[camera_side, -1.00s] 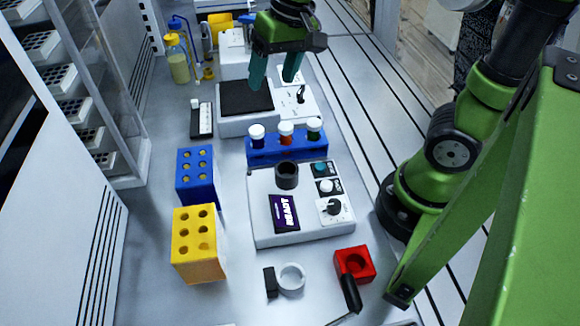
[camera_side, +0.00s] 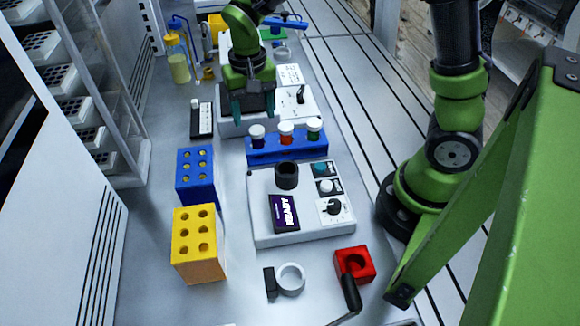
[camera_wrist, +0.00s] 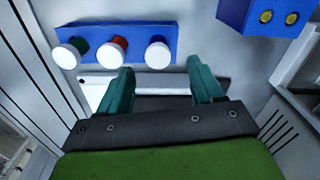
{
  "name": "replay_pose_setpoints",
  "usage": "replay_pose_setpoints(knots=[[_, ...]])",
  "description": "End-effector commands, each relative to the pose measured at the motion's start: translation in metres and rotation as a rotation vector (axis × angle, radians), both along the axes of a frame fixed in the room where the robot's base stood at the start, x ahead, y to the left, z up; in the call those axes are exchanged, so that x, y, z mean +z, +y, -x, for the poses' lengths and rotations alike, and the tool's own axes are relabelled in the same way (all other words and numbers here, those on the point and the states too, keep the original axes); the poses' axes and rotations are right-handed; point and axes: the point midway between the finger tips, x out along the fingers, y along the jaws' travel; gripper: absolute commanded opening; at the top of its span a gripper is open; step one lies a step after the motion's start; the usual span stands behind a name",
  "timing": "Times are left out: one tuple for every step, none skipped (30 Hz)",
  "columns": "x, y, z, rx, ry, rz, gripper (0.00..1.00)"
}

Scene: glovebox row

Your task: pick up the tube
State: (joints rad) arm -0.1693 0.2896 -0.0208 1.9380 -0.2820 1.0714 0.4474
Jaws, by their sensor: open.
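Three white-capped tubes stand upright in a low blue rack (camera_side: 290,151): a dark purple-blue one (camera_side: 257,141), a red-orange one (camera_side: 286,138) and a green one (camera_side: 315,134). The wrist view shows the rack (camera_wrist: 135,32) at the upper left, with the dark tube's cap (camera_wrist: 157,56) nearest the space between my fingers. My gripper (camera_side: 253,107) is open, with nothing visible between its teal fingers. It is over the flat device behind the rack, on the dark tube's side. In the wrist view the fingertips (camera_wrist: 161,76) point toward the rack and are apart from the caps.
A white console (camera_side: 262,225) with a dark round socket stands in front of the rack. Blue (camera_side: 197,178) and yellow (camera_side: 199,245) hole blocks stand at left. A red block (camera_side: 354,263) and a grey ring (camera_side: 290,279) lie in front. A yellow-liquid bottle (camera_side: 179,67) stands at the back left.

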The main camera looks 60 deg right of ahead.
Motion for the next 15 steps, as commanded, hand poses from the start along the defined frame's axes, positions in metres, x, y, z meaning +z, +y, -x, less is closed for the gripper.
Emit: replay_pose_setpoints(knots=[[-0.006,0.000,0.000,0.000,0.001,0.000,0.66],[-0.008,0.000,0.000,0.000,0.001,-0.001,0.66],[-0.010,0.000,0.000,0.000,0.000,-0.001,0.66],[-0.011,0.000,0.000,0.000,-0.001,-0.001,0.66],[-0.013,0.000,0.000,0.000,-0.001,-0.001,0.66],[-0.016,0.000,0.001,0.000,0.001,-0.001,0.66],[-0.019,-0.001,0.001,0.000,0.002,-0.001,0.66],[-0.023,-0.001,0.001,0.000,0.002,0.000,0.66],[-0.029,-0.002,0.002,0.000,0.004,0.000,0.66],[-0.034,-0.002,0.002,-0.001,0.004,0.000,0.66],[-0.039,-0.003,0.002,-0.001,0.004,0.000,0.66],[-0.045,-0.004,0.002,-0.001,0.004,-0.001,0.66],[-0.049,-0.003,0.002,0.000,0.003,-0.001,0.66],[-0.053,-0.003,0.002,0.001,0.004,0.000,0.66],[-0.057,-0.003,0.002,0.001,0.002,0.000,0.66]])
